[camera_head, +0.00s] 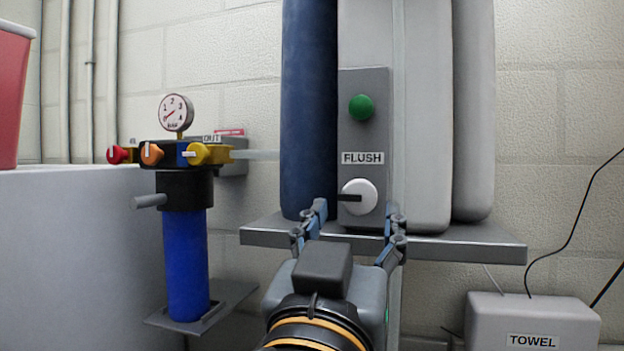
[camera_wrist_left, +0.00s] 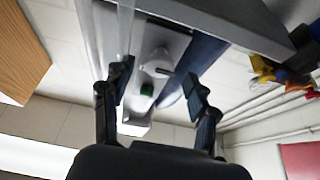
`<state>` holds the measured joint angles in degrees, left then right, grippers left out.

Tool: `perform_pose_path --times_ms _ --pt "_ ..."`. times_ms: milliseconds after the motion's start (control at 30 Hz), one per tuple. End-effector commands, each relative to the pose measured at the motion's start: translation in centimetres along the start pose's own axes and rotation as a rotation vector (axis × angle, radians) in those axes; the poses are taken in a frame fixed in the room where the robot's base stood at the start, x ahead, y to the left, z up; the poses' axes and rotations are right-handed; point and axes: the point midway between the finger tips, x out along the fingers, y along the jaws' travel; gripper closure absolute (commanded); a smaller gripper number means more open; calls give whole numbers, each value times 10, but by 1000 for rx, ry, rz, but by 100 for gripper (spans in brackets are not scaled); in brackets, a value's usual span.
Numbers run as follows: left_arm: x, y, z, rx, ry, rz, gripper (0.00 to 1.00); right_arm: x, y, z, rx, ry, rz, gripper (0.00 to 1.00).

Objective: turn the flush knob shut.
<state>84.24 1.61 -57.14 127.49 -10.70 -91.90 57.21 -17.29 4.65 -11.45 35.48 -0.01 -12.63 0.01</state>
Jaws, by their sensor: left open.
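The flush knob (camera_head: 362,190) is a round white dial on a grey panel (camera_head: 364,90), below the FLUSH label (camera_head: 362,158). Its dark pointer sticks out to the left, about level. A green round light or button (camera_head: 361,108) sits above the label. My left gripper (camera_head: 354,212) is open in front of the panel, its fingers on either side of the knob and slightly below it in the picture. In the left wrist view the knob (camera_wrist_left: 157,62) shows between the open fingertips (camera_wrist_left: 158,78); they look apart from it. My right gripper is not in view.
Blue (camera_head: 309,110) and grey (camera_head: 472,110) cylinders flank the panel above a grey shelf (camera_head: 470,243). At left stands a blue filter (camera_head: 187,265) with coloured valves and a gauge (camera_head: 176,112). A TOWEL box (camera_head: 535,318) is at lower right.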

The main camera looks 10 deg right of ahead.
Motion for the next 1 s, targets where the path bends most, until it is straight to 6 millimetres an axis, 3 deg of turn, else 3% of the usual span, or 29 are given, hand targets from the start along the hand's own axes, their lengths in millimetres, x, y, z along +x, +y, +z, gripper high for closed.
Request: perform_pose_path --times_ms 200,567,833,1000 --pt "26 0 -2 1 0 -2 41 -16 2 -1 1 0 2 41" --pt "30 0 0 0 1 0 41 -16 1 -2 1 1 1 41" --pt "30 0 0 0 1 0 94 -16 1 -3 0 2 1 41" --pt "30 0 0 3 1 1 95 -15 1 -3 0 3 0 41"
